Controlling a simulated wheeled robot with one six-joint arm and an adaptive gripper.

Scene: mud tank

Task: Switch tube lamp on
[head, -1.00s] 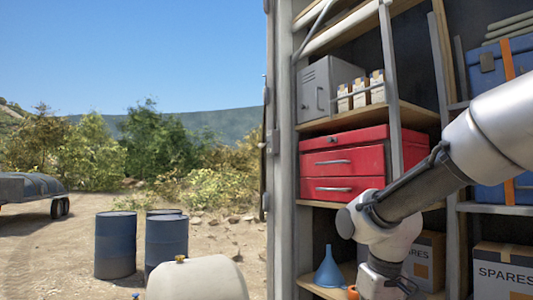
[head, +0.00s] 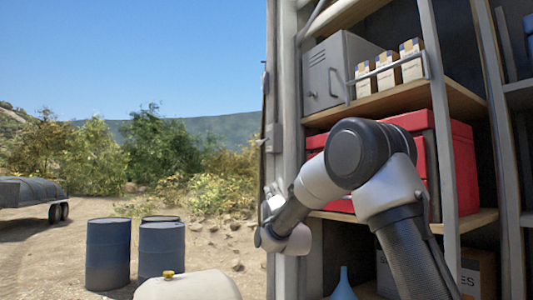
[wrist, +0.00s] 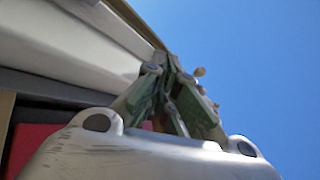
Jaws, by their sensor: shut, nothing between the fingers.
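I cannot make out the tube lamp or its switch for certain in either view. In the wrist view, my gripper (wrist: 168,72) is shut and empty, its green-sided fingers close together and pointing up along a pale frame (wrist: 85,35). A small yellowish knob shows beside the fingertips; I cannot tell what it belongs to. In the head view my gripper (head: 273,190) is small, at the left edge of the open cabinet (head: 285,95), in front of its door post. I cannot tell whether it touches the post.
The cabinet holds a grey locker box (head: 322,75), small cartons (head: 388,72), a red toolbox (head: 465,165) partly behind my arm, and a blue funnel (head: 343,288). Blue barrels (head: 108,255) and a cream tank (head: 190,288) stand outside left. Open sky lies beside the cabinet.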

